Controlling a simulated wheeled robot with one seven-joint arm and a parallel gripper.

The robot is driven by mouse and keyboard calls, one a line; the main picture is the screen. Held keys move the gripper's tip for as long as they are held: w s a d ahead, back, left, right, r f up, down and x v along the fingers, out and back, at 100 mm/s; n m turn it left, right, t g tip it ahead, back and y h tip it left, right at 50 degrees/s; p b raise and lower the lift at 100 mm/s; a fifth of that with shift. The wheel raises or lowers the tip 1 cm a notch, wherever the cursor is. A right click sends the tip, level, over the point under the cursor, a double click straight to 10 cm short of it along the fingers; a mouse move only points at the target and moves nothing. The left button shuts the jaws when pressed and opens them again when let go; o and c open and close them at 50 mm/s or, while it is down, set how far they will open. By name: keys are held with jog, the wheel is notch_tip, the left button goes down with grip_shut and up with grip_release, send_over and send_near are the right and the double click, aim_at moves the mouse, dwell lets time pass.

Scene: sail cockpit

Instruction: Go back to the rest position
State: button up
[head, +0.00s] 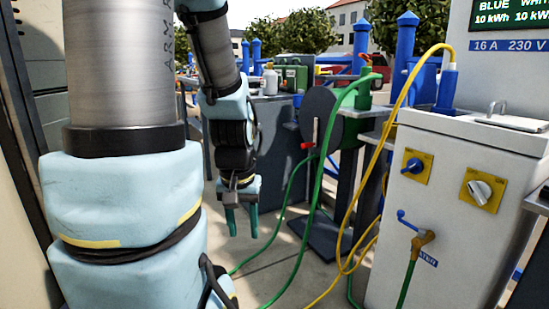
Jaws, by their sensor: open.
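My gripper (242,221) hangs at the end of my arm, left of the picture's middle, with its two green fingers pointing down and apart. Nothing is between the fingers. It is above the paved floor, left of the green hose, and does not appear to touch anything. My arm's large pale blue and grey links fill the left side of the view and hide what is behind them.
A white service pedestal (455,225) with switches and a tap stands at the right. A yellow cable (346,225) and a green hose (316,190) hang in loops near the floor. A dark grey cabinet (281,150) stands behind my gripper.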

notch_tip(320, 180, up, 30)
jog(key=p, duration=2.7)
jog(key=shift+p, duration=0.3)
jog(key=shift+f, duration=0.2)
